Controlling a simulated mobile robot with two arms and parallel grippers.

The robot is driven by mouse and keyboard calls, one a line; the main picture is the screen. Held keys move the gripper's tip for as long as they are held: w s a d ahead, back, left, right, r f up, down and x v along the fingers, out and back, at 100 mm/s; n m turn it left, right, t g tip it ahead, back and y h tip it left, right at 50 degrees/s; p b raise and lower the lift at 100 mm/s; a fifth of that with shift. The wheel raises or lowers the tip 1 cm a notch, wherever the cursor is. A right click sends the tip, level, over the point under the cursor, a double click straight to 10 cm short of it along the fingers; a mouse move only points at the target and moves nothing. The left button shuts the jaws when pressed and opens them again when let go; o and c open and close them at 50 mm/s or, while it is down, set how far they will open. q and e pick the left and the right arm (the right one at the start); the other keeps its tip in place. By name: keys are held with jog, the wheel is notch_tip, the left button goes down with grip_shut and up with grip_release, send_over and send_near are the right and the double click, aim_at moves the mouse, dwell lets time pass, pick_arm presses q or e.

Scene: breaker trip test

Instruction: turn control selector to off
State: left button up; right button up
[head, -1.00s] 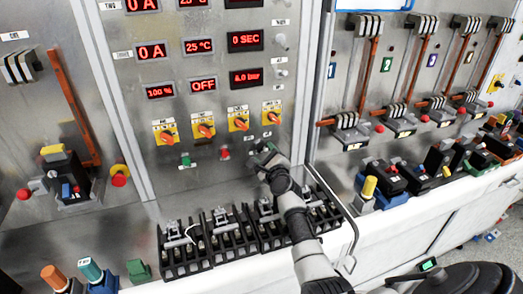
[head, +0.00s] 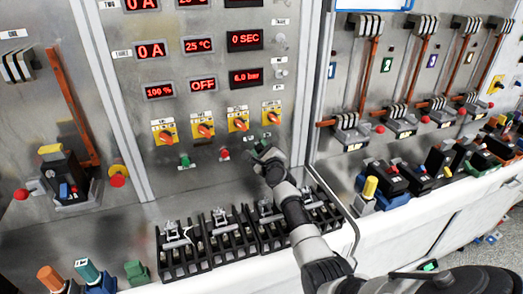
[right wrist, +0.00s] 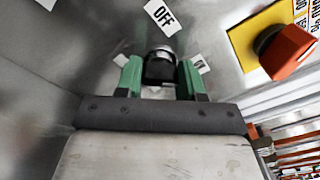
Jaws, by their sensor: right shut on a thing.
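The control selector (right wrist: 160,62), a black knob with a silver collar, sits between the green fingertips of my right gripper (right wrist: 160,80) in the right wrist view. The gripper is shut on it. An OFF label (right wrist: 162,15) is just above the knob, and an ON label (right wrist: 200,64) is beside the right finger, partly hidden. In the head view my right gripper (head: 264,153) is against the grey panel, below the row of orange selectors, and it hides the knob. The knob's exact angle is hard to tell. My left gripper is not in view.
Orange selectors on yellow plates (head: 239,122) sit just above the gripper; one shows close by in the wrist view (right wrist: 285,50). A green button (head: 185,161) and a red button (head: 224,154) are to the left. Black terminal blocks (head: 232,240) stand on the ledge below.

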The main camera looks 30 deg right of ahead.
jog(key=shift+n, duration=0.4)
jog(key=n, duration=0.3)
jog(key=shift+n+b, duration=0.3)
jog(key=shift+n, duration=0.1)
jog(key=n, duration=0.4)
jog(key=shift+f+n, duration=0.1)
jog(key=shift+n, duration=0.2)
jog(key=n, duration=0.4)
jog(key=shift+b, duration=0.3)
jog(key=n, duration=0.4)
jog(key=shift+n, duration=0.6)
jog(key=o, duration=0.9)
